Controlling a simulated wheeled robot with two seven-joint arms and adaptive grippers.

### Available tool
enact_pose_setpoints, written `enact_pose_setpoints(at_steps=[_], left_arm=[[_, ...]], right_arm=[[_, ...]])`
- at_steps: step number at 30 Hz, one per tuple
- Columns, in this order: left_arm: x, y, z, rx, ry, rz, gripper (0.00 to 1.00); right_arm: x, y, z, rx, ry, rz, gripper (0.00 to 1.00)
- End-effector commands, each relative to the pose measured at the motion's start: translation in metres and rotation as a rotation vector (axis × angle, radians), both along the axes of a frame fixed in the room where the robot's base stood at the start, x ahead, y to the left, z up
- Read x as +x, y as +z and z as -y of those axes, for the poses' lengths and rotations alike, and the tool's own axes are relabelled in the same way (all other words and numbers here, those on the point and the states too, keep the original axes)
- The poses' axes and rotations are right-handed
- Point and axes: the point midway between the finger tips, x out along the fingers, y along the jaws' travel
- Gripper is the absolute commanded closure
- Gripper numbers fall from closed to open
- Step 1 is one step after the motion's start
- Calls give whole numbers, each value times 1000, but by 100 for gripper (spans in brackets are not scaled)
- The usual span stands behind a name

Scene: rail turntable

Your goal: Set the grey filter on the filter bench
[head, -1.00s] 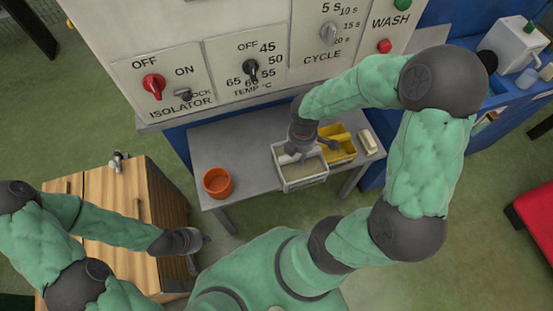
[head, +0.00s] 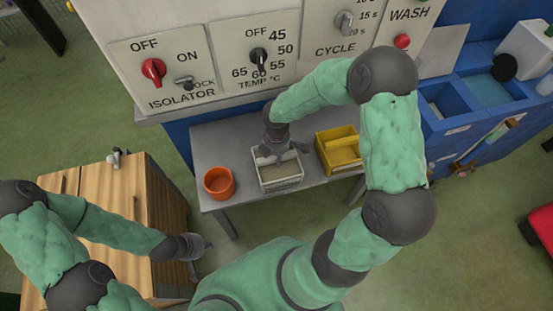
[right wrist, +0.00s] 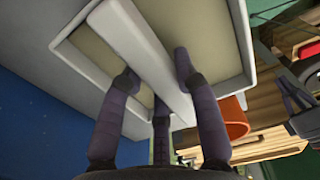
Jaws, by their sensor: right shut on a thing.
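The grey filter (head: 280,182) is a pale rectangular tray with a beige inside and a bar across its top. It is over the left-middle part of a grey bench (head: 213,145); I cannot tell whether it rests on it or hangs just above. My right gripper (head: 279,152) is shut on its bar. In the right wrist view the fingers (right wrist: 157,90) straddle the bar of the filter (right wrist: 220,35). My left gripper (head: 203,247) is beside the wooden cabinet, away from the filter, and its finger opening is unclear.
An orange pot (head: 219,184) stands left of the filter on the bench. A yellow filter-like tray (head: 340,152) stands to the right. A control panel (head: 210,70) rises behind. A wooden cabinet (head: 110,215) is at left, a blue unit with basins (head: 480,110) at right.

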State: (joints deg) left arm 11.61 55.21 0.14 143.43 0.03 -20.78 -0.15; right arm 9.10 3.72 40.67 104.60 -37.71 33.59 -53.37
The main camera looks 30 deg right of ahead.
Motion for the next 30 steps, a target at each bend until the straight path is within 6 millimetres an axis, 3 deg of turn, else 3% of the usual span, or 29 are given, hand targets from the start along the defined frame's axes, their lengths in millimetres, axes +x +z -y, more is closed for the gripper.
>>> enact_pose_setpoints(at_steps=[2,14,15,17,30], left_arm=[[0,-6,0,0,0,0,100],[0,-7,0,0,0,0,100],[0,-6,0,0,0,0,100],[0,-6,0,0,0,0,100],[0,-2,0,0,0,0,100]], right_arm=[[0,-10,0,0,0,0,100],[0,-13,0,0,0,1,100],[0,-13,0,0,0,0,57],[0,-13,0,0,0,0,45],[0,-4,0,0,0,2,45]])
